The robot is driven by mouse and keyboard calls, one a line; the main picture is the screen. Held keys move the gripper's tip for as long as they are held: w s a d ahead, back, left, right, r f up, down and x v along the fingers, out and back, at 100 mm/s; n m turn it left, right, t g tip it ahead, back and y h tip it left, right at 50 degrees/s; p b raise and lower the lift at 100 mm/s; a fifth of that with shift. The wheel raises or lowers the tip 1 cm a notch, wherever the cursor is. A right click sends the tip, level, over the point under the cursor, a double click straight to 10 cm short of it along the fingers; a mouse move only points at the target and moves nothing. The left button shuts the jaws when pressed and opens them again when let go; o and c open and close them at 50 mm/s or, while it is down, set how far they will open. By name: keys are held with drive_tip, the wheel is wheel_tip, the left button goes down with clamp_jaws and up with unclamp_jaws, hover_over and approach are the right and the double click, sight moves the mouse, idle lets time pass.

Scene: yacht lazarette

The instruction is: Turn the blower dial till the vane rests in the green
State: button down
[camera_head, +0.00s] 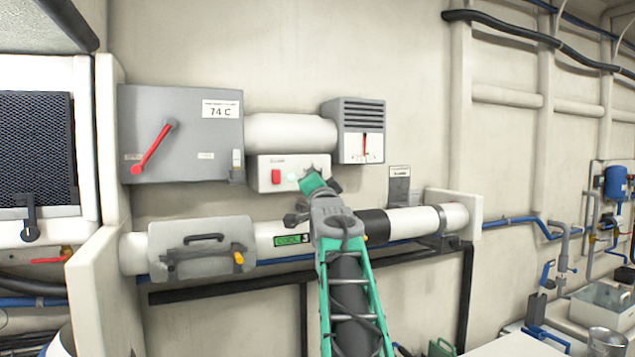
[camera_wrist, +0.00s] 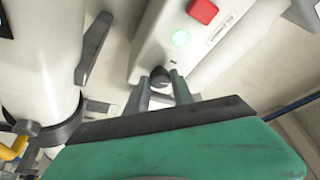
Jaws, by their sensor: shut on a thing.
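The blower control box (camera_head: 265,174) is a white box on the wall with a red button (camera_head: 276,176) and a lit green lamp. In the wrist view the dark round dial (camera_wrist: 160,76) sits near the box's end, below the green lamp (camera_wrist: 180,38). My gripper (camera_wrist: 160,88) is shut on the dial, one finger on each side. In the head view my gripper (camera_head: 318,180) covers the dial. To the right, the grey louvred vent (camera_head: 361,116) has a white scale with a red vane (camera_head: 366,145) standing nearly upright. Any green on the scale is too small to tell.
A grey cabinet (camera_head: 180,130) with a red lever and a "74 C" label is at the left. A large white pipe (camera_head: 408,220) with a green label runs below the control box. A small grey labelled bracket (camera_head: 399,186) stands on the right.

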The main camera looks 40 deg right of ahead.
drive_tip(key=shift+r+m+g, duration=0.1)
drive_tip(key=shift+m+g, duration=0.4)
drive_tip(key=shift+m, duration=0.7)
drive_tip(key=c, duration=1.1)
unclamp_jaws()
drive_tip(key=b+v, duration=0.3)
drive_tip(key=v, duration=0.5)
drive_tip(key=shift+b, duration=0.3)
